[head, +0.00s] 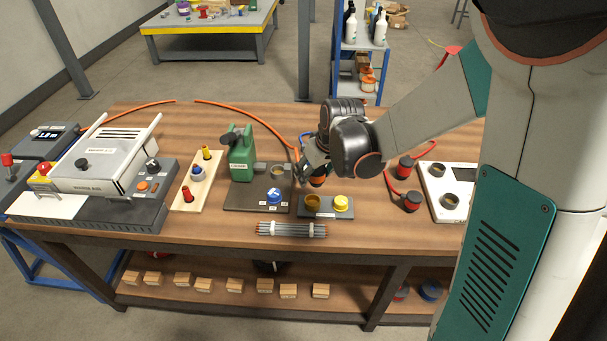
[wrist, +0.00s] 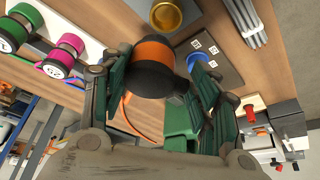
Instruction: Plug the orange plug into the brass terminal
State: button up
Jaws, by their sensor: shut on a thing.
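The orange plug (wrist: 153,50) has an orange band and a black body. My gripper (wrist: 155,82) is shut on it in the wrist view. In the head view my gripper (head: 313,172) holds the plug (head: 317,182) above the bench, just behind a small grey block. In the wrist view the terminal (wrist: 166,15) shows near the top edge, apart from the plug. The head view partly hides the plug behind my fingers.
A green pump (head: 241,155) stands on a dark plate with a blue knob (head: 274,196), left of my gripper. A bundle of grey rods (head: 291,229) lies in front. Red-and-black plugs (head: 411,201) and a white socket panel (head: 446,184) are to the right. An orange cable (head: 250,111) arches behind.

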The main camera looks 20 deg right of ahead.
aim_at(312, 182)
jog(key=shift+w+a+f, duration=0.1)
jog(key=shift+a+f, duration=0.2)
jog(key=shift+a, duration=0.25)
jog(key=shift+d+f+b, duration=0.1)
jog(key=shift+f+b, duration=1.75)
jog(key=shift+f, duration=0.5)
jog(key=shift+f+b, duration=1.55)
jog(key=shift+f, duration=0.2)
jog(key=o, duration=1.3)
jog(key=shift+c, duration=0.2)
jog(key=shift+r, duration=0.1)
jog(key=v, duration=1.2)
jog(key=shift+s, duration=0.2)
